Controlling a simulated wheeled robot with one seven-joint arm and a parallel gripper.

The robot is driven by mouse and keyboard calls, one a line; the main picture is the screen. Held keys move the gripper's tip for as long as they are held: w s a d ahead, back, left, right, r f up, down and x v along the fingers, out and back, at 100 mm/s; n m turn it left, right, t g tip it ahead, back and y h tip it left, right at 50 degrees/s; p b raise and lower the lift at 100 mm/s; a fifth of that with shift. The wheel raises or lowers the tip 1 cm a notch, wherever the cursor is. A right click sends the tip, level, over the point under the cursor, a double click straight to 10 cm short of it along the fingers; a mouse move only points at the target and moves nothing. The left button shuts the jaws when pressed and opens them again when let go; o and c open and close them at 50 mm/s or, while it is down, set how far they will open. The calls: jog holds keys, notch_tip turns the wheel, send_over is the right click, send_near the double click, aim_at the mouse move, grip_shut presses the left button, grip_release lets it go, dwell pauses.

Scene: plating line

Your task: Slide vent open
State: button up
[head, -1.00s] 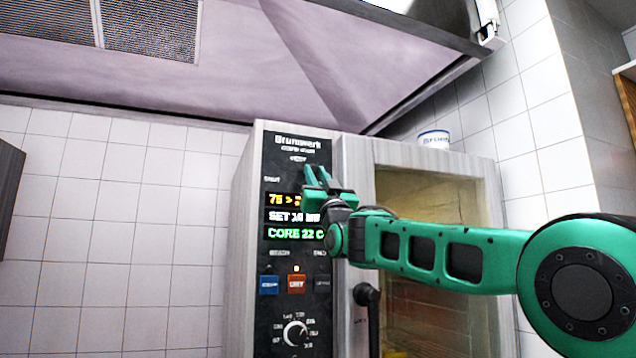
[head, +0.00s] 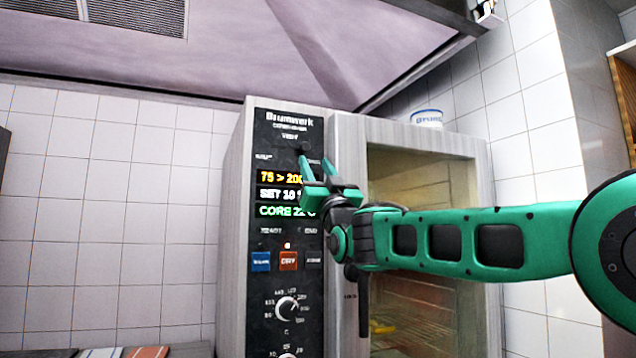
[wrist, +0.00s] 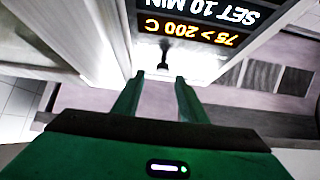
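The vent control is on the black panel of the oven (head: 235,200), under the word VENT. Its small dark knob (wrist: 163,58) shows in the wrist view, just past my fingertips and roughly in line with the gap between them. In the head view the label SHUT is at the left and another, partly covered label is at the right. The knob appears nearer the right label, but its slot is unclear. My green gripper (head: 315,160) is open and empty, fingers pointing up at the knob. I cannot tell whether a finger touches it.
Lit displays (head: 278,195), buttons (head: 288,261) and a dial (head: 286,308) lie below on the panel. The glass oven door (head: 415,260) is at the right, behind my arm. A white tub (head: 427,118) stands on the oven. A hood (head: 240,60) hangs above.

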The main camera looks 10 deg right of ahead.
jog(key=shift+v, duration=2.05)
jog(key=shift+w, duration=0.1)
